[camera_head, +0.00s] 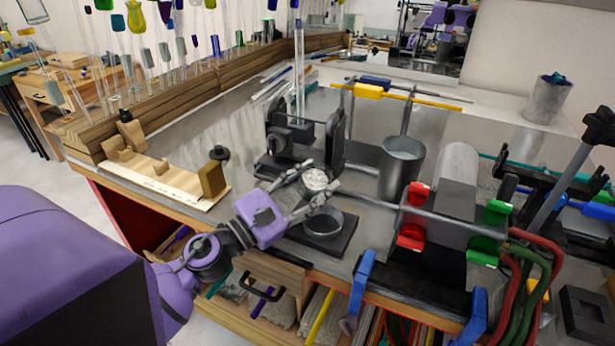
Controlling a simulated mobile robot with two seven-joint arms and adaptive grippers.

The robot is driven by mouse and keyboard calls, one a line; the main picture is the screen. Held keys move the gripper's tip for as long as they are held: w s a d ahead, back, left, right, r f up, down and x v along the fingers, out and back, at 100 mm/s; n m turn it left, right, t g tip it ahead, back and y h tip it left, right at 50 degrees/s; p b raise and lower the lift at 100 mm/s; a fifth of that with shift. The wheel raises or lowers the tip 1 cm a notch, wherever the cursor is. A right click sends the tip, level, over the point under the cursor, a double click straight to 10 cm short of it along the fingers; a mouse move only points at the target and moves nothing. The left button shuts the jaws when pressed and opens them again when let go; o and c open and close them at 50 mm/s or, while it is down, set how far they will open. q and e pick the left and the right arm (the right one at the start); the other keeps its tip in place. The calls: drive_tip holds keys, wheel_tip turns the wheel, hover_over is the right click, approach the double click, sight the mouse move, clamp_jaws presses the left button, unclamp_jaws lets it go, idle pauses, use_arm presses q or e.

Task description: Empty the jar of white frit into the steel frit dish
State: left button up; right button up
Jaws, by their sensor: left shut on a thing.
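My left gripper (306,190) reaches in from the left and is shut on a small clear jar with whitish contents (316,180). The jar is between its fingertips, just above and behind the steel frit dish (323,224). The dish is a low round metal dish on a dark square plate (339,241) near the front edge of the bench. I cannot tell the jar's exact tilt or how much frit is in it. The inside of the dish is partly visible, and I see no clear white heap in it. My right gripper is not in view.
A grey metal bucket (402,165) stands behind and right of the dish. A dark stand (300,135) with upright glass rods is behind the jar. A burner-like block with red and green clamps (444,215) is at right. A wooden jig (165,180) lies at left.

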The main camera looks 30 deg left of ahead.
use_arm(q)
drive_tip(key=shift+w+a+f+m+b, duration=0.1)
drive_tip(key=shift+w+f+m+b, duration=0.15)
drive_tip(key=shift+m+b, duration=0.25)
drive_tip(key=m+h+b, duration=0.1)
drive_tip(key=m+b, duration=0.1)
drive_tip(key=m+h+b, duration=0.1)
drive_tip(key=m+b, duration=0.1)
drive_tip(key=shift+r, duration=0.3)
drive_tip(key=shift+r+m+h+b, duration=0.15)
drive_tip(key=shift+m+h+b, duration=0.15)
drive_tip(key=shift+m+b, duration=0.3)
drive_tip(key=shift+s+r+m+h+b, duration=0.1)
drive_tip(key=shift+r+m+h+b, duration=0.2)
drive_tip(key=shift+m+b, duration=0.45)
drive_tip(key=shift+r+m+h+b, duration=0.3)
drive_tip(key=shift+m+b, duration=0.35)
drive_tip(key=shift+b, duration=0.3)
drive_tip(key=shift+r, duration=0.15)
drive_tip(key=shift+s+r, duration=0.1)
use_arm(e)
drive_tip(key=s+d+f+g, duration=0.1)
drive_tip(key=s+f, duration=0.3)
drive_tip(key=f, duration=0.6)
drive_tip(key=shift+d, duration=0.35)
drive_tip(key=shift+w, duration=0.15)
